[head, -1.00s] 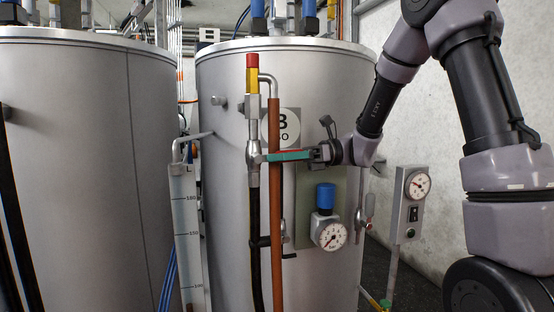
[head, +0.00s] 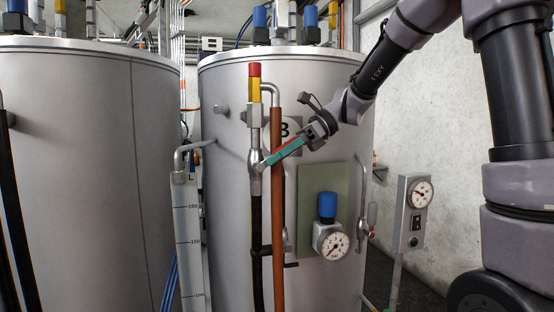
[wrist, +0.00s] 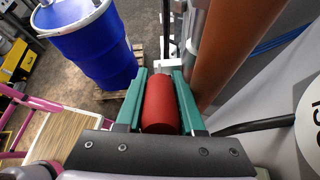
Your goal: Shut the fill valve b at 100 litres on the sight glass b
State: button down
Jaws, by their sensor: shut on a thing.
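Fill valve b (head: 255,162) is on the vertical pipe in front of the tank marked B. Its red handle (wrist: 158,103) lies between the teal fingers of my gripper (head: 284,151), which is shut on it. In the head view the handle and fingers slope up to the right from the valve. Sight glass b (head: 188,245) stands left of the valve, with a litre scale running down past 150. I cannot make out a clear liquid level in it. My gripper partly hides the B plate (head: 287,128).
A copper-brown pipe (head: 277,220) runs just right of the valve. A regulator with a blue cap and gauge (head: 331,243) sits lower right. A gauge post (head: 413,215) stands by the wall. The wrist view shows a blue drum (wrist: 95,45) on a pallet.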

dwell(0.3)
jog(key=c, duration=0.8)
grip_release()
jog(key=v, duration=1)
jog(key=shift+w+d+r, duration=0.1)
jog(key=shift+d+r, duration=0.15)
jog(key=shift+d, duration=0.05)
